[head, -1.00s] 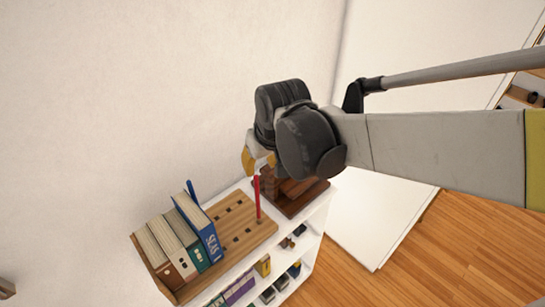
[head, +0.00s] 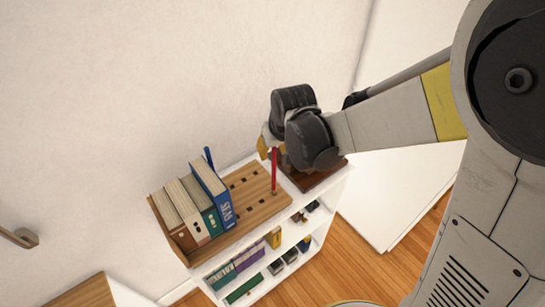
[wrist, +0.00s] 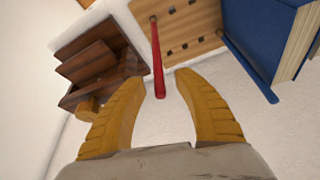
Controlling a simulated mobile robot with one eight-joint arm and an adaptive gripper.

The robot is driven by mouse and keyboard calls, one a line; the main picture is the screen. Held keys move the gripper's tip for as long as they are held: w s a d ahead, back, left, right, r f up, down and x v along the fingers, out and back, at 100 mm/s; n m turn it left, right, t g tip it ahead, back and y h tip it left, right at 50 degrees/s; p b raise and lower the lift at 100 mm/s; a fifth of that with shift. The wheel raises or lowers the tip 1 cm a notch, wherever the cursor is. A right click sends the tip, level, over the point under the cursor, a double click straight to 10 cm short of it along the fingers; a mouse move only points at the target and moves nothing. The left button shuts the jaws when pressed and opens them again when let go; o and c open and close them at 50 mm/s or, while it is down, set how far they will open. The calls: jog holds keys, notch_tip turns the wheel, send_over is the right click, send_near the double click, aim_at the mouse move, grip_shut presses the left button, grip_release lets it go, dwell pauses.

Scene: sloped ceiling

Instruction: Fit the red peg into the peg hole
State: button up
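The red peg (head: 274,171) stands upright at the right end of the light wooden board (head: 238,213) on the shelf top. In the wrist view the red peg (wrist: 156,60) runs from the board (wrist: 208,28) towards me, its top end between my yellow fingers. My gripper (wrist: 160,80) is open around the peg's top, with gaps at the sides. In the head view my gripper (head: 264,146) is beside the peg's top, partly hidden by my dark wrist. The board has several dark holes; I cannot tell whether the peg's foot is in one.
A dark brown stepped wooden object (wrist: 97,70) is beside the board, near my left finger. The white shelf (head: 288,250) holds small things. A wall rises behind.

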grip_shut()
jog(key=shift+r, duration=0.1)
